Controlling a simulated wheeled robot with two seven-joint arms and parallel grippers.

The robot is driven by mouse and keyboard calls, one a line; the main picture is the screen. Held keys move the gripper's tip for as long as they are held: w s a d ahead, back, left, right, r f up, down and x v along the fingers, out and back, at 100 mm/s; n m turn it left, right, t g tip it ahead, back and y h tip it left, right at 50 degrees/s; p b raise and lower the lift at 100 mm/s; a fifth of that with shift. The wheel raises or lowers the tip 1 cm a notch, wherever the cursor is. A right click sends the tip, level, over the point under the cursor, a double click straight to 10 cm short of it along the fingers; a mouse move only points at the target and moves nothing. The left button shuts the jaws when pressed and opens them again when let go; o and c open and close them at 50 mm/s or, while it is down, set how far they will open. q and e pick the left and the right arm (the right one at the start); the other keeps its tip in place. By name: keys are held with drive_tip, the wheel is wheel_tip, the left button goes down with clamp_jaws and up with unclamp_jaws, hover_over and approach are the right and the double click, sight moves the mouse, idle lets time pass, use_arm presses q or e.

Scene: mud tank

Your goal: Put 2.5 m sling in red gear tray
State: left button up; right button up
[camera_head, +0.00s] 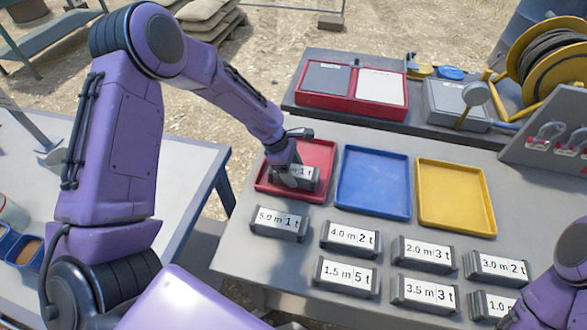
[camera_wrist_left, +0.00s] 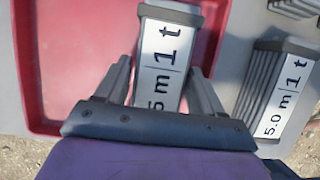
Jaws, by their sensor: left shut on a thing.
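My left gripper (camera_head: 292,172) reaches down over the red gear tray (camera_head: 318,150). It is shut on a grey sling pack (camera_head: 307,172) with a white label. In the left wrist view the sling pack (camera_wrist_left: 170,40) sits between the two fingers (camera_wrist_left: 163,88), and its label reads "5 m" and "1 t"; the start of the length is hidden by the gripper. The pack is over the red tray (camera_wrist_left: 75,60), near its right side in that view. Whether it touches the tray floor I cannot tell. My right gripper is out of view; only part of that arm shows at lower right.
A blue tray (camera_head: 373,182) and a yellow tray (camera_head: 455,197) stand right of the red one. Several labelled packs lie in front, the 5.0 m 1 t pack (camera_head: 279,223) closest to the red tray. A red two-lid case (camera_head: 352,90) and a cable reel (camera_head: 545,60) stand behind.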

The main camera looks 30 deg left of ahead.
use_arm(q)
drive_tip(key=o, duration=1.3)
drive_tip(key=shift+d, duration=0.1)
drive_tip(key=v, duration=1.2)
drive_tip(key=shift+b, duration=0.4)
